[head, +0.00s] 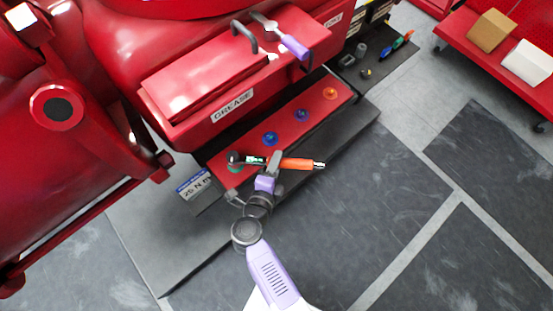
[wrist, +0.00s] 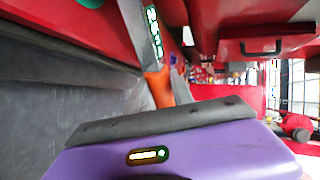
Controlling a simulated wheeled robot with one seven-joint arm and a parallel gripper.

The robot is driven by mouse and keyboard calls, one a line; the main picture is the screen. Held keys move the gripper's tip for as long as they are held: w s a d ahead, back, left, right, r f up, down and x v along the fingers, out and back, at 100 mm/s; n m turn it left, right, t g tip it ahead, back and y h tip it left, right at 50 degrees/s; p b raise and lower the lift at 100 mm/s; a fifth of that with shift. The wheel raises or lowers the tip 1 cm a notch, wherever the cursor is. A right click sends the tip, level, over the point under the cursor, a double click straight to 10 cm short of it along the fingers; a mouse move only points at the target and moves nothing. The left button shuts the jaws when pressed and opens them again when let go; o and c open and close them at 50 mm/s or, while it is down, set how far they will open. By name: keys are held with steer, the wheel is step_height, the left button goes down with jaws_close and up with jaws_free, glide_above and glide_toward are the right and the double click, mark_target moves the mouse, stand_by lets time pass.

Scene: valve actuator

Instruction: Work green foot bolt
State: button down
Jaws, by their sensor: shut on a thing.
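The torque wrench (head: 298,164) has an orange handle, a dark head and a small light display. It lies roughly level across the front of the red foot plate (head: 315,105). My gripper (head: 272,163) is shut on the wrench between its display and the orange handle. The wrench's dark head is at the plate's left end, over the green foot bolt (head: 234,168), which is mostly hidden beneath it. I cannot tell if the head is seated on the bolt. In the wrist view, the orange handle (wrist: 159,87) shows beyond the gripper's grey finger, and a green piece (wrist: 90,2) shows at the top edge.
Blue bolts (head: 270,138) and an orange bolt (head: 330,92) stand along the plate. A "25 N m" sign (head: 194,184) is at its left end. The red GREASE box (head: 215,95) overhangs behind, with a purple-handled tool (head: 294,46) on top.

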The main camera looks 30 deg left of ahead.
steer(key=shift+s+d+r+m+h, duration=0.1)
steer(key=shift+s+r+m+h, duration=0.05)
steer(key=shift+s+m+h, duration=0.55)
steer(key=shift+s+h, duration=0.15)
steer(key=shift+h, duration=0.15)
steer(key=shift+s+d+m+h+b, duration=0.2)
steer(key=shift+s+m+h+b, duration=0.55)
steer(key=shift+s+m+h, duration=0.3)
steer(key=shift+w, duration=0.1)
steer(key=shift+s+m+h+b, duration=0.65)
steer(key=shift+s+h+b, duration=0.15)
steer(key=shift+h+b, duration=0.05)
steer(key=shift+r+y+p, duration=0.15)
steer(key=shift+y+p, duration=0.15)
steer(key=shift+p, duration=0.15)
